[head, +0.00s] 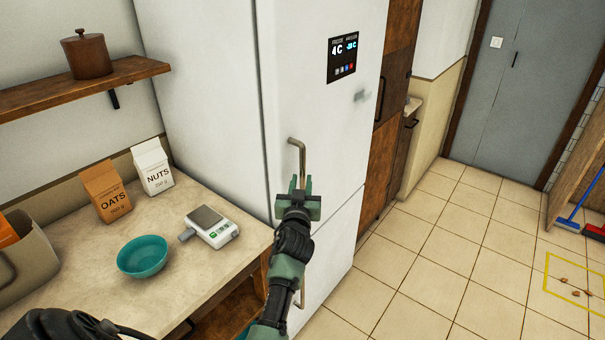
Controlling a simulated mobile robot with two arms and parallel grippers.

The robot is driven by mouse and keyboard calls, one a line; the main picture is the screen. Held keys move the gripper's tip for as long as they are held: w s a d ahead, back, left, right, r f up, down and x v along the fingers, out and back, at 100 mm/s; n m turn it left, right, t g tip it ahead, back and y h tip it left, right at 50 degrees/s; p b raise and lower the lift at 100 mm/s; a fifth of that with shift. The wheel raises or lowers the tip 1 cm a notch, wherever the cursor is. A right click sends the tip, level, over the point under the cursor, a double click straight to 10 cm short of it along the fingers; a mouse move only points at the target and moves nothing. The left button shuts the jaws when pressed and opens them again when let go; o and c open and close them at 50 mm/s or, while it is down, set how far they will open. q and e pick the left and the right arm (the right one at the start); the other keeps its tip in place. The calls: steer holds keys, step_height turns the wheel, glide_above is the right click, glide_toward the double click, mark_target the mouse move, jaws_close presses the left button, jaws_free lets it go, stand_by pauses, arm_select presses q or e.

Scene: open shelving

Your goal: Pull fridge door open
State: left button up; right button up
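The white fridge (210,75) stands in the middle of the head view. Its upper door (300,100) looks closed and carries a small dark display (342,58). A vertical metal handle (302,150) is on the door's left side. My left gripper (301,186) is at the lower part of this handle. Its two fingertips stand apart, with the handle seeming to run between them. The gripper body hides the handle's lower end, so I cannot tell whether the fingers press on it. A second handle (302,293) shows lower down, partly behind my arm. My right gripper is out of view.
The counter (90,240) at left holds a teal bowl (142,257), a kitchen scale (212,227), an oats carton (107,190) and a nuts carton (153,165). A wooden shelf (130,70) is above.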

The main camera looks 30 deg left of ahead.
mark_target(302, 178)
arm_select(q)
steer(key=shift+x, duration=1.75)
jaws_close()
